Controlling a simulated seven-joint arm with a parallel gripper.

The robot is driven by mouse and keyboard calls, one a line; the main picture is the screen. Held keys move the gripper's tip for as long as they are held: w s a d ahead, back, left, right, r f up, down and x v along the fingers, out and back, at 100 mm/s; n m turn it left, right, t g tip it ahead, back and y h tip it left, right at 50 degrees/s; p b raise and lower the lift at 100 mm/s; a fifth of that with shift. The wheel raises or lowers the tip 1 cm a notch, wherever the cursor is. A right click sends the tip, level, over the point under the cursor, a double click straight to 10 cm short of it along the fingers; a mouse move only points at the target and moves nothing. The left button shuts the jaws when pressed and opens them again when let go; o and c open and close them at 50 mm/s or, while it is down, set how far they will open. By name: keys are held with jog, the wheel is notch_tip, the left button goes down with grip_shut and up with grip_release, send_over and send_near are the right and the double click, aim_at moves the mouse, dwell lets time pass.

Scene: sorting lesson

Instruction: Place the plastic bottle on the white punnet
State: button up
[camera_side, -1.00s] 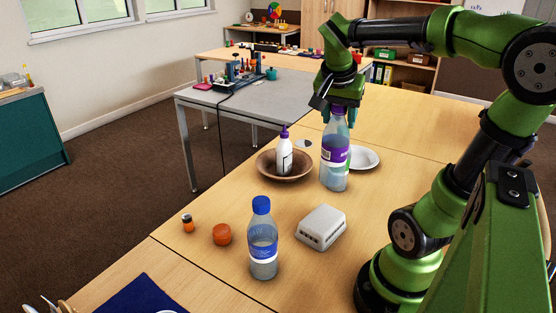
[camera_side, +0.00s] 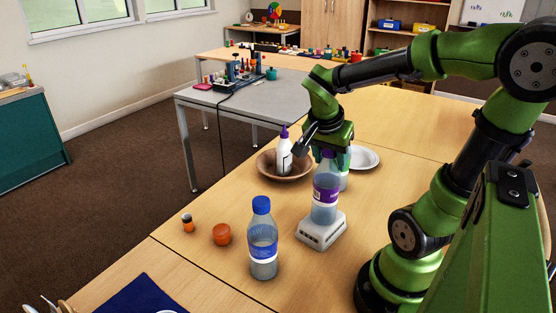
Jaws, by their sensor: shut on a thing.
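The clear plastic bottle (camera_side: 325,201) with a purple cap and purple label is upright at the white punnet (camera_side: 316,236). Its base appears to be on the punnet's top, though contact is hard to judge. The punnet sits upside down on the table, with slots along its front side. My gripper (camera_side: 329,153) is shut on the bottle near its cap, and the fingers are partly hidden. A second clear bottle (camera_side: 263,246) with a blue cap and label stands upright on the table, left of the punnet.
A brown bowl (camera_side: 266,166) holds a white squeeze bottle (camera_side: 284,154) with a purple tip. A pale container (camera_side: 344,181) stands behind the held bottle. A white plate (camera_side: 365,157) lies behind.

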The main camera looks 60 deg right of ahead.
jog(key=shift+f, duration=0.1)
jog(key=o, duration=1.3)
jog(key=v, duration=1.2)
jog(key=a+f+n+t+y, duration=0.2)
jog(key=a+n, duration=0.1)
jog(key=n, duration=0.1)
jog(key=w+a+f+n+t+y, duration=0.1)
jog(key=a+f+n+t+y, duration=0.1)
jog(key=a+n, duration=0.2)
jog(key=a+f+n+t+y, duration=0.2)
jog(key=a+n+t, duration=0.1)
jog(key=n, duration=0.3)
jog(key=shift+w+a, duration=0.25)
jog(key=shift+w, duration=0.05)
